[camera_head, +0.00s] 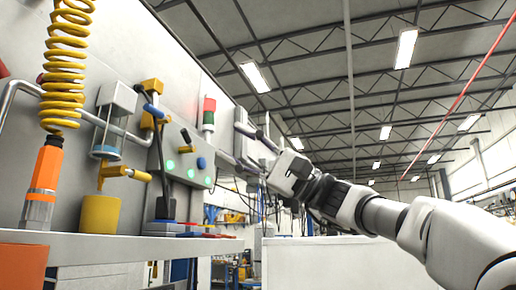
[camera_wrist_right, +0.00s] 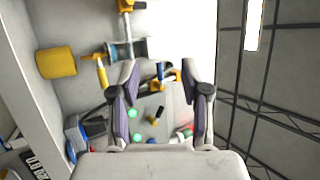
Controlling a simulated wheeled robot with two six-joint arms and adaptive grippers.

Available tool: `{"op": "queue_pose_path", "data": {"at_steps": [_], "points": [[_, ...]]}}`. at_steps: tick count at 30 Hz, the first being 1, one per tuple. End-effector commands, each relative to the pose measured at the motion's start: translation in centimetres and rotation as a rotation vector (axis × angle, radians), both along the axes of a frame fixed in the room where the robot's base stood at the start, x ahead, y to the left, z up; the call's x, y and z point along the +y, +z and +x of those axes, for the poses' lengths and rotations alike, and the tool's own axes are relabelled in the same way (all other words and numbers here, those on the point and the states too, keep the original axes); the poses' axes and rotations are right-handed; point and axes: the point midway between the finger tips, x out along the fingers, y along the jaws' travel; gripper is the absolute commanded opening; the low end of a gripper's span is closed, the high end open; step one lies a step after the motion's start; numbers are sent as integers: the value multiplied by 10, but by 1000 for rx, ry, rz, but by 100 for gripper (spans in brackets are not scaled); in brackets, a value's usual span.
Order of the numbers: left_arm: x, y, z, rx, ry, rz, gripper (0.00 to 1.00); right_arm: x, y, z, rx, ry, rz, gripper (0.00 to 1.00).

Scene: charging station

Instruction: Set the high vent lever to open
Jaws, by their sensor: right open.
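The likely high vent lever (camera_head: 152,110) is a blue handle on a yellow fitting, high on the wall panel at the left of the head view. It also shows in the right wrist view (camera_wrist_right: 173,76), framed between the fingertips but beyond them. Whether it stands at open cannot be told. My right gripper (camera_head: 234,142) is open and empty, to the right of the lever and apart from it. Its two fingers show in the wrist view (camera_wrist_right: 159,72). A second, lower lever (camera_head: 125,172) is yellow. My left gripper is out of view.
A grey box with green buttons (camera_head: 183,165) and a red-topped signal light (camera_head: 209,112) sit right of the lever. A yellow cup (camera_head: 99,214) stands on the shelf (camera_head: 120,248). A coiled yellow hose (camera_head: 66,65) hangs at left.

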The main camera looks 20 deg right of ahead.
Motion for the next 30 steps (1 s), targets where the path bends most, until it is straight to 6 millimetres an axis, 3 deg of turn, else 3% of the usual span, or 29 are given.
{"op": "queue_pose_path", "data": {"at_steps": [16, 19, 23, 26, 27, 29, 30], "points": [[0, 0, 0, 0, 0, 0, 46, 0, -1, 1, 2, 0, 0, 46], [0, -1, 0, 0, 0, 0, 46, 0, -15, 16, 29, 0, -1, 46], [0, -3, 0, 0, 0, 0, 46, 1, -73, 70, 134, 1, -2, 46], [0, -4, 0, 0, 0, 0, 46, 4, -146, 121, 272, 5, -6, 46], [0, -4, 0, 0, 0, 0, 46, 6, -179, 137, 332, 5, -18, 46], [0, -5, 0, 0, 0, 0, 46, 10, -230, 158, 421, 3, -46, 46], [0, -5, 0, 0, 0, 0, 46, 12, -265, 169, 482, -2, -69, 46]]}}
